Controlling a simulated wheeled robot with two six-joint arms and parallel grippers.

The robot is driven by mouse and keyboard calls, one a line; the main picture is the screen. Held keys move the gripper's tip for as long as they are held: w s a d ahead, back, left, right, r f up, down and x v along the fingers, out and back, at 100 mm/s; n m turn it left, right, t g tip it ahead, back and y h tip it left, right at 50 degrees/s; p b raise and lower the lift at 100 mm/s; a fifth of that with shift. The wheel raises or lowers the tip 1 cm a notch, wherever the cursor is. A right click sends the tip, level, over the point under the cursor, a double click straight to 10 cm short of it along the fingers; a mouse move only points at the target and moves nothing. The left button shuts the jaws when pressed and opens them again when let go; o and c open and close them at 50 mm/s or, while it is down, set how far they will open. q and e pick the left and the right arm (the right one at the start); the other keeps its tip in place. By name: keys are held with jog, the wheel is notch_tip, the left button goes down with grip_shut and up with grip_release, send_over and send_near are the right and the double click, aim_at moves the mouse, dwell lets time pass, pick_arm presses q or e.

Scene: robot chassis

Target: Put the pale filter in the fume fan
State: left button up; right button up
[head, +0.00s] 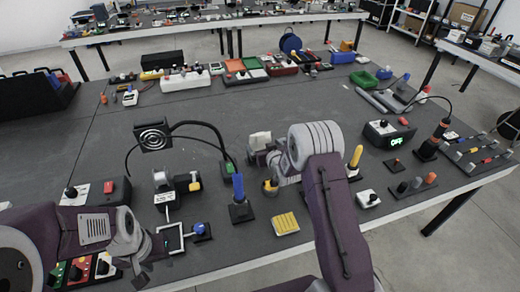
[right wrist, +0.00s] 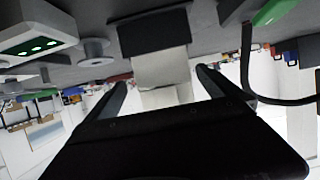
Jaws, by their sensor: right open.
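The pale filter (head: 260,139) is a small whitish block standing left of the right wrist in the head view. In the right wrist view the pale filter (right wrist: 160,68) shows ahead, roughly between the fingers, against a dark block. My right gripper (right wrist: 163,85) is open, with a finger on either side of it; whether they touch it I cannot tell. The fume fan (head: 154,136) is a black square with a ringed grille, raised on a bent black arm, left of the filter. My left gripper (head: 146,247) is low at the left; its jaw state is unclear.
A blue-handled tool (head: 239,188) stands in a black base in front of the right gripper. A yellow striped pad (head: 285,223) lies near the front edge. A small black device (head: 188,184) stands below the fan. The middle of the table behind is clear.

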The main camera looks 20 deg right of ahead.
jog(key=shift+w+a+f, duration=0.1)
jog(key=shift+w+f, duration=0.15)
jog(key=shift+w, duration=0.35)
jog(key=shift+w+f, duration=0.2)
jog(key=shift+w, duration=0.1)
jog(key=x, duration=0.5)
jog(key=shift+a, duration=0.2)
jog(key=c, duration=1.3)
